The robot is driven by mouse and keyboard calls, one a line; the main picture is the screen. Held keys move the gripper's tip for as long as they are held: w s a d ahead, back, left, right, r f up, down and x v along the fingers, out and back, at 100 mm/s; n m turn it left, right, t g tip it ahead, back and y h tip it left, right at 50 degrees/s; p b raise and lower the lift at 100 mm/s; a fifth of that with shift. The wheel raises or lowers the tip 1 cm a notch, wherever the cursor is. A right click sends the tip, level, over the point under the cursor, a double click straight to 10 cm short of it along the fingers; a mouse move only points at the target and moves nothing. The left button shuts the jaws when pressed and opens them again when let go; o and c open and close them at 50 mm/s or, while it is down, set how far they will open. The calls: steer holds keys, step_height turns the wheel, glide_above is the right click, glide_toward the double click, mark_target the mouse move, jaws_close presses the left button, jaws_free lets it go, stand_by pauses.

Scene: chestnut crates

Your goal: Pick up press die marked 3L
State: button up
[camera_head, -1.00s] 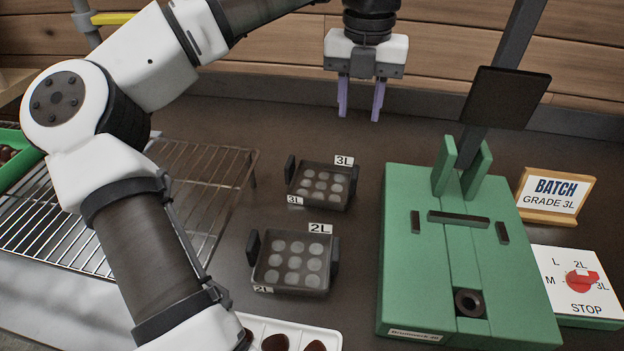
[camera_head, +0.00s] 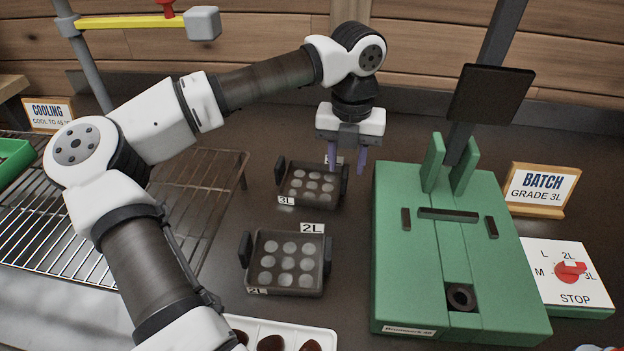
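The press die marked 3L (camera_head: 322,203) is a dark square tray with several round pale cavities and upright side handles. It sits on the dark counter, left of the green press. My gripper (camera_head: 347,170) points down with two purple fingers spread apart, with nothing between them. In the picture it overlaps the far right part of the 3L die, by its right handle. I cannot tell whether the fingers touch the die. The die's rear 3L tag is mostly hidden behind the gripper; the front 3L tag is readable. A similar die marked 2L (camera_head: 286,290) sits nearer.
The green press (camera_head: 400,260) stands right of the dies. A wire rack (camera_head: 215,172) lies to the left. A white tray with chestnuts (camera_head: 240,322) is at the front. A BATCH GRADE 3L sign (camera_head: 541,190) and a dial panel (camera_head: 590,296) are at the right.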

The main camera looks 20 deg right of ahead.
steer(key=shift+f, duration=0.75)
jaws_close()
stand_by(0.9)
